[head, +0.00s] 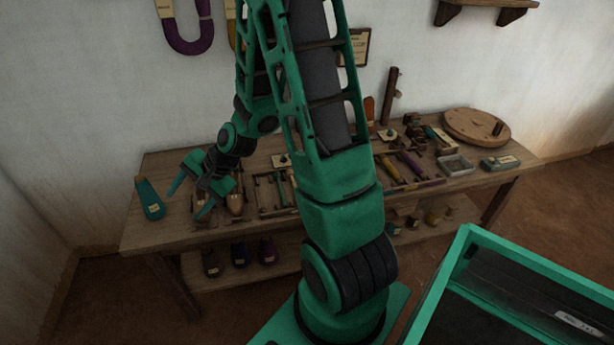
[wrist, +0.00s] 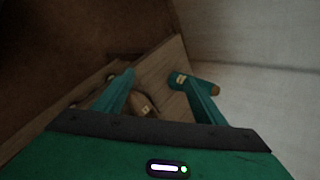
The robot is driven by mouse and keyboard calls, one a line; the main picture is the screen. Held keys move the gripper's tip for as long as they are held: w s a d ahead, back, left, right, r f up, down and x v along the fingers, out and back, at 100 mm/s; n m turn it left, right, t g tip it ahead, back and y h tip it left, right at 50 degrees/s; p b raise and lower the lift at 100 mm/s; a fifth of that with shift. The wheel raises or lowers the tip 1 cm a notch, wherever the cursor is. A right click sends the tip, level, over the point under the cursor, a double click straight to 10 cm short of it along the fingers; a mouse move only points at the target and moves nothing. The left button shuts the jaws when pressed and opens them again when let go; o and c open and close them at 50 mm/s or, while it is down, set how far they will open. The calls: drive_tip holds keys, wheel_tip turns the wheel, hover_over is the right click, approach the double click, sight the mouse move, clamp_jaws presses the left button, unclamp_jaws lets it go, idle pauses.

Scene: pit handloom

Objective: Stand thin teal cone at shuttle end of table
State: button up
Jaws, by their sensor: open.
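The teal cone (head: 151,200), with a pale label low on its side, is at the far left end of the table, near its edge. It seems to stand upright, narrow end up, but I cannot be sure. In the wrist view the cone (wrist: 180,79) shows partly behind the right finger, with a brown end. My gripper (head: 184,206) is just right of the cone, fingers apart. In the wrist view my gripper (wrist: 158,80) has nothing between its fingers. A wooden shuttle (head: 235,202) lies to the right, partly hidden by my gripper.
The wooden table (head: 140,237) stands along the wall. A rack of tools (head: 275,192), a grey tray (head: 455,165) and a round wooden board (head: 477,127) lie further right. A lower shelf holds several dark items (head: 239,254). The table's front left corner is bare.

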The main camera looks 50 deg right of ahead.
drive_tip(key=s+d+r+n+g+h, duration=0.1)
drive_tip(key=s+d+r, duration=0.3)
drive_tip(key=s, duration=0.6)
drive_tip(key=s+d+r+n+g+h, duration=0.2)
drive_tip(key=s+d+r+n+g, duration=0.1)
drive_tip(key=s, duration=0.7)
drive_tip(key=s+d+r+n+g+h, duration=0.1)
drive_tip(key=s+d+r+n+g, duration=0.1)
drive_tip(key=s+d+r, duration=0.5)
drive_tip(key=s+r+n, duration=0.1)
drive_tip(key=s, duration=0.1)
drive_tip(key=shift+s+d+n+h, duration=0.25)
drive_tip(key=shift+s+n+h, duration=0.15)
